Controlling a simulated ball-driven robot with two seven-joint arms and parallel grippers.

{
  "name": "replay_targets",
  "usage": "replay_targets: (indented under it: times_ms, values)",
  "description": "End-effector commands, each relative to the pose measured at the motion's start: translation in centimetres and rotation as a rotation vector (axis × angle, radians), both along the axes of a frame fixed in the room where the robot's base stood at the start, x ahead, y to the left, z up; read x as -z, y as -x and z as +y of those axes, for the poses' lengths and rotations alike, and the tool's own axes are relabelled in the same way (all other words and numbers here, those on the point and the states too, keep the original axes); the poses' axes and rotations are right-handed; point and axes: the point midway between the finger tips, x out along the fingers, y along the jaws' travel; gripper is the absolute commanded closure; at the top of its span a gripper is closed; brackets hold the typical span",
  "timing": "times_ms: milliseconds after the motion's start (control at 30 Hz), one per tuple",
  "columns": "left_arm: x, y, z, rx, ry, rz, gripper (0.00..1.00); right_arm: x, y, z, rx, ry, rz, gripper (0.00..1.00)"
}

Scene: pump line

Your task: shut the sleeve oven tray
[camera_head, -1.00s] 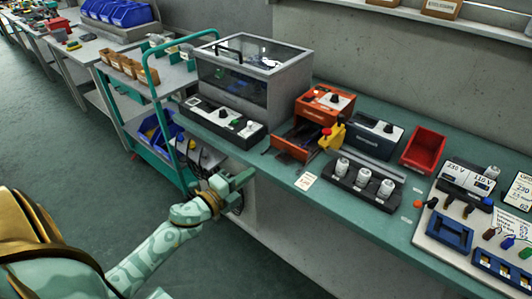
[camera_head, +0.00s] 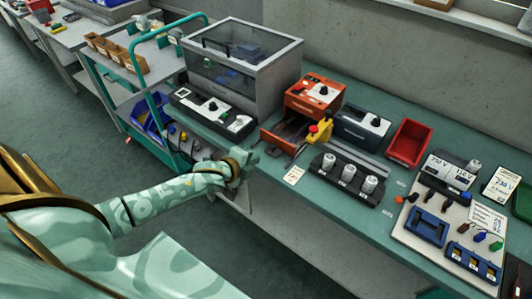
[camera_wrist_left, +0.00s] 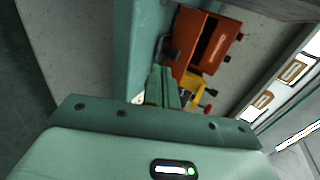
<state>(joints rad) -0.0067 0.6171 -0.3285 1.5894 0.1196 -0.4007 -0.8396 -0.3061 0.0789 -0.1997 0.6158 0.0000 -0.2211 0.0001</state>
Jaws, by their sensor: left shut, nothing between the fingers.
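The sleeve oven (camera_head: 315,92) is an orange box with a dark knob, standing on the green bench. Its tray (camera_head: 278,142), with an orange front and dark inside, is pulled out toward the bench's front edge. My left gripper (camera_head: 250,157) is shut and empty at the bench's front edge, just left of the tray front and apart from it as far as I can tell. In the left wrist view the shut fingers (camera_wrist_left: 162,88) point toward the orange oven and tray (camera_wrist_left: 207,45). My right gripper is not in view.
A yellow item (camera_head: 321,130) stands close to the right of the tray. A black block with white cylinders (camera_head: 349,174) is further right. A glass-lidded grey box (camera_head: 240,65) and a control panel (camera_head: 213,112) stand to the left. A green trolley (camera_head: 140,100) is beside the bench.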

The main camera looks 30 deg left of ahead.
Motion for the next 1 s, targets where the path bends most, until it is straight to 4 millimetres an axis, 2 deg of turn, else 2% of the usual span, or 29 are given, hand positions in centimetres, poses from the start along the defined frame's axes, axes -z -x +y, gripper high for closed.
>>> replay_targets:
  times_ms: [100, 333, 500, 867, 1000]
  values:
    - [1.5, -2.2, -0.2, -0.001, 0.001, -0.001, 1.00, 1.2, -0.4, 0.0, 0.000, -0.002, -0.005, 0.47]
    - [1.2, -5.2, -0.4, 0.000, 0.000, -0.001, 1.00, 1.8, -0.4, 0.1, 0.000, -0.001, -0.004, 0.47]
    - [1.1, -5.9, -0.5, -0.001, 0.001, -0.001, 1.00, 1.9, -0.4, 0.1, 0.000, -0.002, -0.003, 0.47]
    - [1.1, -6.1, -0.5, 0.000, 0.000, -0.001, 1.00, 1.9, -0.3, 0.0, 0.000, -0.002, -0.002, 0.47]
    - [1.0, -7.3, -0.6, 0.001, -0.001, -0.003, 1.00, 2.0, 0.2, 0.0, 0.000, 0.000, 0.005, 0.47]
